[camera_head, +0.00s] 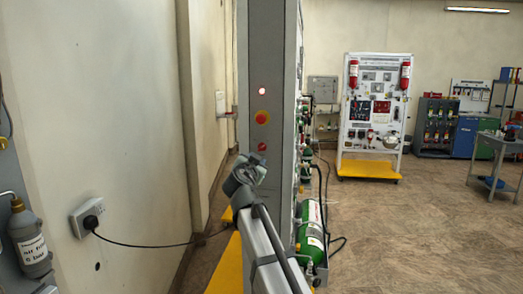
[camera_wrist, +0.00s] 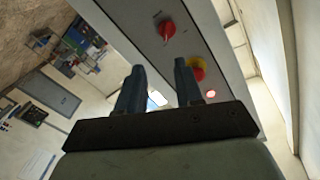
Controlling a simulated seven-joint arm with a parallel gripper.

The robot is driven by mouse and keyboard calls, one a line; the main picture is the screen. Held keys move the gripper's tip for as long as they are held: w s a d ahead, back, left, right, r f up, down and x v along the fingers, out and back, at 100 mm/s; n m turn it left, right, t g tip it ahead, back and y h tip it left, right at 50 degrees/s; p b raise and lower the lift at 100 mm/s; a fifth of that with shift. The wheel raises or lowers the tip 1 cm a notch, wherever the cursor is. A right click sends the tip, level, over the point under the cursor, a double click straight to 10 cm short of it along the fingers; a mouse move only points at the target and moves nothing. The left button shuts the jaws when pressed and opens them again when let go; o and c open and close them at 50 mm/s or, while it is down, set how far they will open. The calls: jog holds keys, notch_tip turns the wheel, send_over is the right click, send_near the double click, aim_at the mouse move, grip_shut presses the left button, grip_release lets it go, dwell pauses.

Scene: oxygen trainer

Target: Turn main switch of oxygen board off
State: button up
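The main switch, a red rotary knob, is on the narrow grey end panel of the oxygen board (camera_head: 263,45). It shows just above my arm in the head view (camera_head: 262,147) and at the top of the wrist view (camera_wrist: 168,29). Its handle setting is too small to read. A red lamp (camera_head: 262,91) glows on the same panel. My gripper (camera_wrist: 159,66) is open with nothing between its fingers, apart from the knob and facing the panel. In the head view my arm's end is just below the knob, and the fingers cannot be made out.
A red button on a yellow base (camera_head: 262,117) sits between lamp and knob; in the wrist view it shows (camera_wrist: 198,69) right beside one finger. A wall (camera_head: 110,130) with a plugged cable is left. Green cylinders (camera_head: 311,240) stand right of the panel; open floor lies beyond.

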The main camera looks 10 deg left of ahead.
aim_at(262, 147)
jog(key=m, duration=0.3)
jog(key=shift+w+a+r+y, duration=0.1)
jog(key=shift+a+r+y, duration=0.1)
jog(key=shift+a+y, duration=0.1)
jog(key=w, duration=1.3)
jog(key=shift+w, duration=0.3)
grip_shut()
